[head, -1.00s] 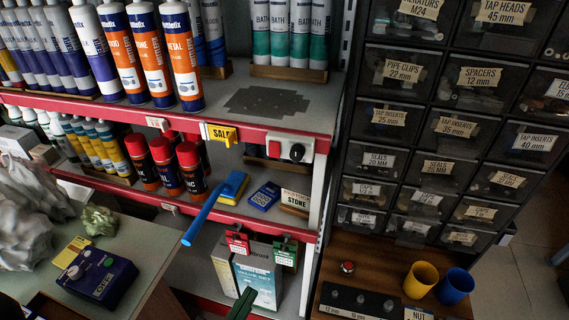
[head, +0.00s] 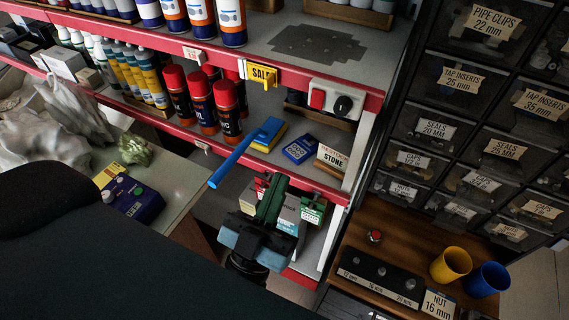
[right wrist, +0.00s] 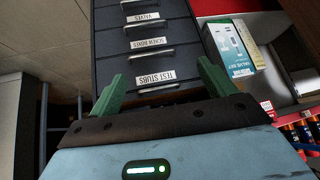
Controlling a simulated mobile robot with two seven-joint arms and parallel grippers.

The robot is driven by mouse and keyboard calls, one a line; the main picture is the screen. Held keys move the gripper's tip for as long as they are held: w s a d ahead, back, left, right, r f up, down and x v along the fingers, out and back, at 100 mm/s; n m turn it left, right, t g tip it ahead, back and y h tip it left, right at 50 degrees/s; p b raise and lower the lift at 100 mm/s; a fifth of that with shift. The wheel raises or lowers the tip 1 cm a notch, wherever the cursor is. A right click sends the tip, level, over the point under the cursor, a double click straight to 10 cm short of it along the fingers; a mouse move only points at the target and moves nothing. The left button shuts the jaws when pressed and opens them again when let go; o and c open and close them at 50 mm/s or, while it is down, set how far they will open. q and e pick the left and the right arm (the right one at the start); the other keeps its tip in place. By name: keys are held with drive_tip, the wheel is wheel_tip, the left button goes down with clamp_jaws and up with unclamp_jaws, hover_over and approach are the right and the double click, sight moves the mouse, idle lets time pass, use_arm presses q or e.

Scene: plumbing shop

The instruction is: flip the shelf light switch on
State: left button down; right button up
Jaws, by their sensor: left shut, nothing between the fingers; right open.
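A white switch box (head: 335,101) is fixed to the red front edge of the shelf in the head view. It carries a red square part on its left and a round black knob on its right. Which way it is set cannot be told. My left gripper (head: 274,184), teal with green fingers, is shut and empty. In the picture it is below and left of the switch box, apart from it, in front of the lower shelf. My right gripper (right wrist: 165,82) shows only in the right wrist view, open and empty, facing labelled drawers (right wrist: 150,55).
A yellow sale tag (head: 263,75) hangs on the shelf edge left of the switch box. A blue-handled brush (head: 262,134) sticks out from the shelf below. Yellow (head: 451,264) and blue (head: 487,279) cups stand at right. My dark arm covers the lower left.

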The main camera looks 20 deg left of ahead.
sight(316, 103)
use_arm(q)
drive_tip(key=p+x, duration=0.1)
drive_tip(key=x, duration=0.2)
drive_tip(key=f+x, duration=0.1)
drive_tip(key=x, duration=0.3)
drive_tip(key=w+p+x, duration=0.1)
drive_tip(key=x, duration=0.2)
drive_tip(key=shift+w+d+p, duration=0.1)
drive_tip(key=shift+w+p, duration=0.25)
drive_tip(key=shift+w+f, duration=0.15)
drive_tip(key=shift+w, duration=0.4)
use_arm(e)
drive_tip(key=shift+t, duration=0.3)
drive_tip(key=w+r, duration=0.2)
drive_tip(key=r, duration=0.1)
drive_tip(key=shift+d+r, duration=0.2)
drive_tip(key=shift+r, duration=0.05)
drive_tip(key=shift+w, duration=0.1)
use_arm(q)
drive_tip(key=shift+w+f+b, duration=0.35)
drive_tip(key=shift+f+b, duration=0.05)
drive_tip(key=shift+b, duration=0.2)
drive_tip(key=shift+s+r+t, duration=0.1)
drive_tip(key=shift+r+t, duration=0.2)
use_arm(e)
drive_tip(key=shift+a+f, duration=0.1)
drive_tip(key=shift+f, duration=0.25)
